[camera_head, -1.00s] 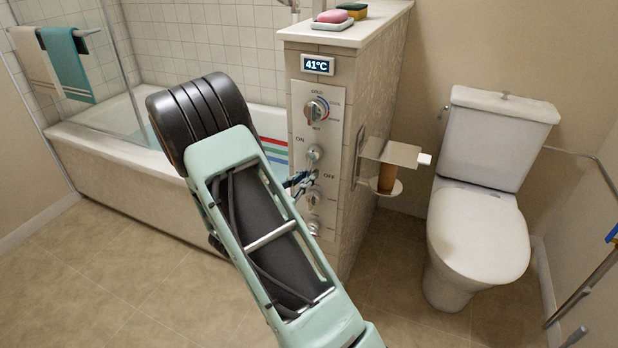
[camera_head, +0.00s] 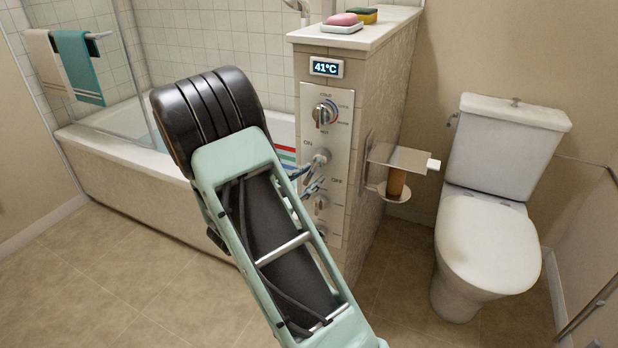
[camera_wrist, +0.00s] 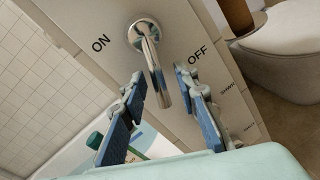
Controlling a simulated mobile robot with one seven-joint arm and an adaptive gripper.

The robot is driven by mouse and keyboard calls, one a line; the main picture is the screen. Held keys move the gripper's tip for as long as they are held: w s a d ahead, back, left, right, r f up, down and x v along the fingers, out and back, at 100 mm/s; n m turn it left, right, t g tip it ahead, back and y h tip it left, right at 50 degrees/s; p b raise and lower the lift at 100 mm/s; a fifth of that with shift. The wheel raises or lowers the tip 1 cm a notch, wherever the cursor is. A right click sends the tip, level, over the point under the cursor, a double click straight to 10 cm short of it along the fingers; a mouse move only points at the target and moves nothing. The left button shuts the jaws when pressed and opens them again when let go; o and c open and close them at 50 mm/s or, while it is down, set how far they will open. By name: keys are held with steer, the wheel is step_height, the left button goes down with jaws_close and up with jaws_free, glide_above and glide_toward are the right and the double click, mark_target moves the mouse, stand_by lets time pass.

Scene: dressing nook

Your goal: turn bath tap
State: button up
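The bath tap is a chrome lever (camera_wrist: 152,62) on a pale panel, between the printed words ON and OFF. In the wrist view it points out and down the picture, between my two fingers. My gripper (camera_wrist: 160,82) is open, with one blue-padded finger on each side of the lever. I see a gap on both sides, so the fingers are not closed on it. In the head view the tap lever (camera_head: 319,160) shows on the panel's middle, with my gripper (camera_head: 311,186) just below it, partly hidden by my arm.
A temperature dial (camera_head: 325,113) sits above the lever, under a 41°C display (camera_head: 326,67). Another knob (camera_head: 321,202) sits below. A paper holder (camera_head: 398,158) sticks out right of the panel, near the toilet (camera_head: 488,235). The bathtub (camera_head: 110,155) stands left.

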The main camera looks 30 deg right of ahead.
steer(key=v, duration=1.2)
